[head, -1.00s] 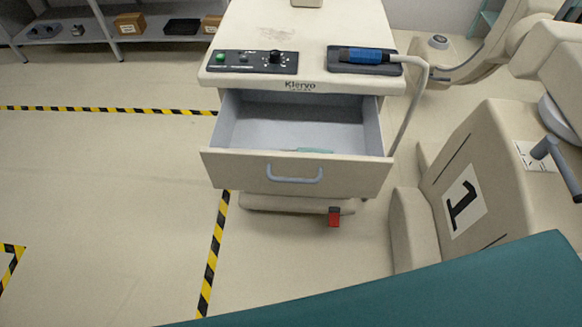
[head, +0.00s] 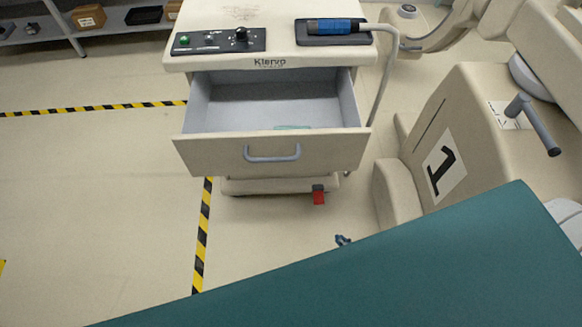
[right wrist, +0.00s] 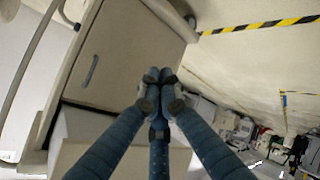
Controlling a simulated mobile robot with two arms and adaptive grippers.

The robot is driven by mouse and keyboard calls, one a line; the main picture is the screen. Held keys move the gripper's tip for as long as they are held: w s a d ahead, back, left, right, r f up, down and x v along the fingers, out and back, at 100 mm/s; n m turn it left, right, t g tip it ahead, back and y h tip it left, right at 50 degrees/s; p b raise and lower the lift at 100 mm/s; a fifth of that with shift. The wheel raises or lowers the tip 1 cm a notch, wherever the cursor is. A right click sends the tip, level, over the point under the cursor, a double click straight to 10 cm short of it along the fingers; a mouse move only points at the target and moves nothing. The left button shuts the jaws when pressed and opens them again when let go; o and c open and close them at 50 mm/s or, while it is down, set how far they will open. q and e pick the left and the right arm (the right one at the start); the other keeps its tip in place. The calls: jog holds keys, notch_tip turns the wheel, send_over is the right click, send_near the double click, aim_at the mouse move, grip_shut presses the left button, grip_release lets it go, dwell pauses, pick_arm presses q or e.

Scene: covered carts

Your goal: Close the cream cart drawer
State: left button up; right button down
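The cream cart (head: 275,61) stands at upper centre in the head view. Its drawer (head: 270,154) is pulled well out, with a pale grey inside and a grey-blue bar handle (head: 271,155). A flat pale green item (head: 292,128) lies inside against the front. Only a small dark tip of my right gripper (head: 342,240) shows, below and right of the drawer front and apart from it. In the right wrist view my right gripper (right wrist: 158,88) has its blue fingers drawn together, with nothing seen between them; a cream front with a grey handle (right wrist: 91,70) is beyond. My left gripper is out of view.
A teal surface (head: 380,275) fills the lower foreground and hides most of my right arm. A cream machine marked 1 (head: 440,150) stands close on the right, with a projecting handle (head: 530,122). Clear floor lies left, with a striped line (head: 202,235).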

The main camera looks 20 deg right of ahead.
jog(key=w+a+r+n+t+y, duration=0.2)
jog(key=r+n, duration=0.1)
jog(key=r, duration=0.5)
jog(key=w+a+r+n+t+y, duration=0.1)
jog(key=w+a+r+n+t, duration=0.15)
jog(key=r, duration=0.45)
notch_tip(320, 180, up, 10)
jog(key=n+y+b, duration=0.4)
jog(key=n, duration=0.1)
send_over(293, 168)
jog(key=s+a, duration=0.1)
jog(key=s, duration=0.2)
jog(key=shift+s+a+f, duration=0.1)
jog(key=shift+s+f, duration=0.1)
jog(key=shift+w, duration=0.1)
